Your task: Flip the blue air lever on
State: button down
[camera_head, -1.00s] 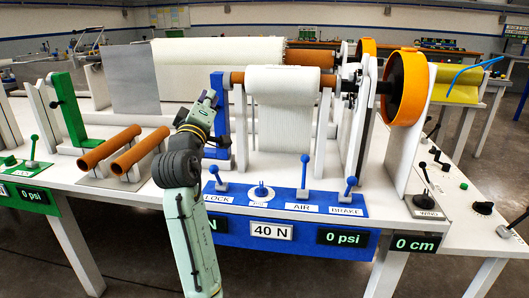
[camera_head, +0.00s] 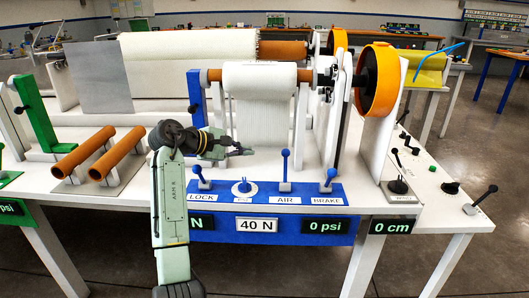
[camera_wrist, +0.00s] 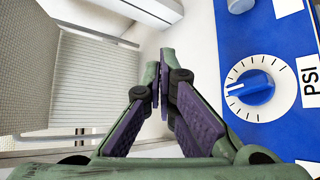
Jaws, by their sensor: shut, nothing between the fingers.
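The blue air lever (camera_head: 285,168) stands about upright above the AIR label on the blue control panel (camera_head: 268,188) in the head view. The display (camera_head: 325,226) below it reads 0 psi. My gripper (camera_head: 247,151) is held above the panel, to the left of the air lever and apart from it, pointing right. Its fingers are shut and empty, and they also show in the wrist view (camera_wrist: 163,75). The wrist view shows the blue dial (camera_wrist: 255,88) next to a PSI label, right of the fingers. I cannot make out the air lever there.
The lock lever (camera_head: 200,178) and brake lever (camera_head: 329,178) flank the panel's middle, with the dial between lock and air. A thread-covered roller (camera_head: 260,78) and white uprights stand behind. Two orange tubes (camera_head: 100,155) lie at the left.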

aim_at(285, 167)
jog(key=p+x, duration=0.1)
jog(key=x, duration=0.8)
jog(key=shift+w+d+p, duration=0.15)
jog(key=shift+d+p, duration=0.05)
jog(key=shift+p, duration=0.2)
jog(key=shift+d+r, duration=0.25)
jog(key=shift+s+d+r+p, duration=0.3)
jog(key=shift+s+d+r, duration=0.05)
jog(key=shift+s, duration=0.3)
jog(key=shift+s+d+r+p, duration=0.25)
jog(key=shift+s+d+r, duration=0.15)
jog(key=shift+s, duration=0.25)
jog(key=shift+s+r+t, duration=0.15)
jog(key=shift+s+t, duration=0.1)
jog(key=shift+t, duration=0.05)
